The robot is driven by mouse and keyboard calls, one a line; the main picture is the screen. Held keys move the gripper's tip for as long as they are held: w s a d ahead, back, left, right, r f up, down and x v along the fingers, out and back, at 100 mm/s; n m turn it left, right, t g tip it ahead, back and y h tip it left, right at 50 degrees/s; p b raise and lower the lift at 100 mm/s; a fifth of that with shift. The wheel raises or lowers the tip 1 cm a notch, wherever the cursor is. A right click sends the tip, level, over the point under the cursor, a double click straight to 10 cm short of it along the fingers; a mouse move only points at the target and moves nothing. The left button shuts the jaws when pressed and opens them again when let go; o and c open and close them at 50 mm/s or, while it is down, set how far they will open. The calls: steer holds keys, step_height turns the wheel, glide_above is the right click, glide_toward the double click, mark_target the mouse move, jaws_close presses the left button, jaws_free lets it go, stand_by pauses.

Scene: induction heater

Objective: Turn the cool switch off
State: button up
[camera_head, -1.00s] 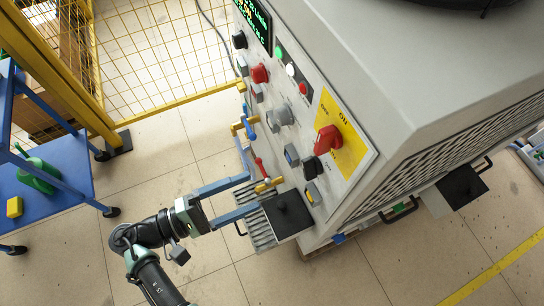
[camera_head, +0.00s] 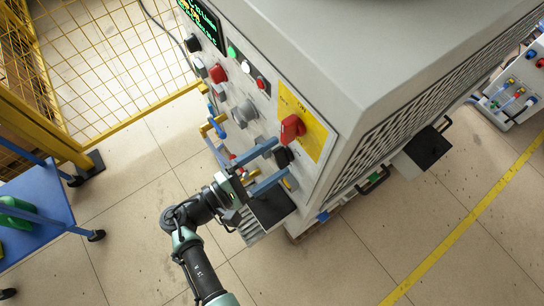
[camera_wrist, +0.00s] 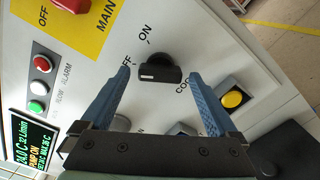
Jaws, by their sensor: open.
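The cool switch is a black rotary knob (camera_wrist: 160,70) on the white panel, with a partly hidden label starting "CO" beside it. In the wrist view its bar lies nearly crosswise, with a white mark at its left end. It also shows in the head view (camera_head: 284,157), partly covered by my gripper. My gripper (camera_head: 281,156) is open, its two blue fingers facing the panel. In the wrist view the fingertips (camera_wrist: 160,75) stand on either side of the knob, with a gap on each side. Whether they reach the knob's depth is hard to tell.
A red main switch (camera_head: 292,128) on a yellow plate sits close above the knob. A yellow button (camera_wrist: 232,99) is to the right in the wrist view. A black box (camera_head: 272,206) juts out below the panel. Pipes with valve handles (camera_head: 213,124) are to the left.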

steer(key=c, duration=1.4)
steer(key=m+b, duration=0.3)
steer(key=m, duration=0.1)
steer(key=o, duration=1.4)
steer(key=shift+r, duration=0.1)
steer(key=shift+a, duration=0.1)
steer(key=b+v, duration=0.1)
steer(key=v, duration=1.2)
steer(key=shift+b, duration=0.35)
